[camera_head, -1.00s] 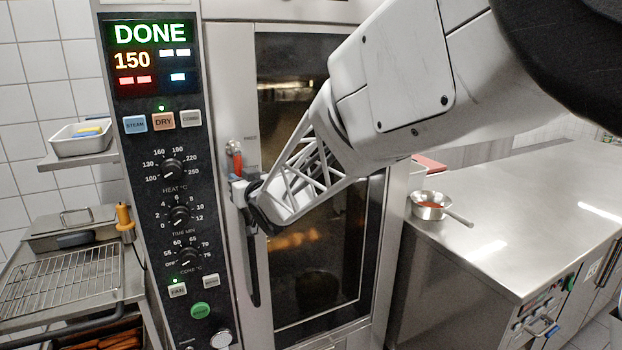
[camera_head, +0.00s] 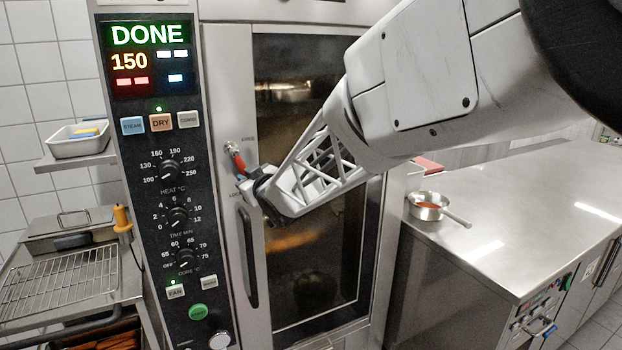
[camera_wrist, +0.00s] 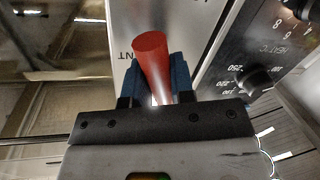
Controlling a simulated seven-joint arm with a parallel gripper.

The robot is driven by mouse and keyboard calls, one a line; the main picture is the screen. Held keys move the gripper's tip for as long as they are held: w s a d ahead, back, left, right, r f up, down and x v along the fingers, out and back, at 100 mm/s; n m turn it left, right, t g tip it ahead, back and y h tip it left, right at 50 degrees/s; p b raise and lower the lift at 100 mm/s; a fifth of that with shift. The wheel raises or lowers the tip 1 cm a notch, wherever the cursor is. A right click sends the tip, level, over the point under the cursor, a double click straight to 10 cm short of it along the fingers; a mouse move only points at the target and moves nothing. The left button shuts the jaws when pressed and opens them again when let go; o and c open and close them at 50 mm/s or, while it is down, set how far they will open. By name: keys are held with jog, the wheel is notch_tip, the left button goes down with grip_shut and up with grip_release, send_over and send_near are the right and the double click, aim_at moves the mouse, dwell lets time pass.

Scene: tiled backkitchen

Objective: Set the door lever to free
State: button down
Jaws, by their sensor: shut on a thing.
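The door lever (camera_head: 237,160) is a short red handle on the oven door's pale left frame, beside the control panel. In the head view it is tilted, its lower end leaning right toward my gripper (camera_head: 246,183). In the wrist view the red lever (camera_wrist: 151,58) stands between the two blue fingertips of my gripper (camera_wrist: 154,80), which is shut on it. The oven door (camera_head: 305,110) looks closed.
A long dark door handle (camera_head: 248,257) runs below the lever. The control panel (camera_head: 160,210) with knobs is close on the left. A steel counter (camera_head: 510,210) with a small pan (camera_head: 427,205) is at right; a wire rack (camera_head: 60,285) is at left.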

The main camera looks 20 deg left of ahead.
jog(key=n, duration=0.1)
jog(key=w+d+r+n, duration=0.1)
jog(key=n, duration=0.1)
jog(key=shift+w+d+r+h, duration=0.1)
jog(key=shift+w+d+h, duration=0.15)
jog(key=shift+d+h, duration=0.05)
jog(key=r+n, duration=0.1)
jog(key=w+d+n+h, duration=0.1)
jog(key=n, duration=0.1)
jog(key=shift+r, duration=0.4)
jog(key=n, duration=0.1)
jog(key=r+n, duration=0.1)
jog(key=r+n+t, duration=0.1)
jog(key=shift+w+d+r+n+h, duration=0.25)
jog(key=shift+w+d+n+h, duration=0.1)
jog(key=shift+w+n+h, duration=0.05)
jog(key=shift+r+n, duration=0.7)
jog(key=shift+n, duration=0.3)
jog(key=shift+r, duration=0.1)
jog(key=c, duration=1)
grip_release()
jog(key=shift+f, duration=0.25)
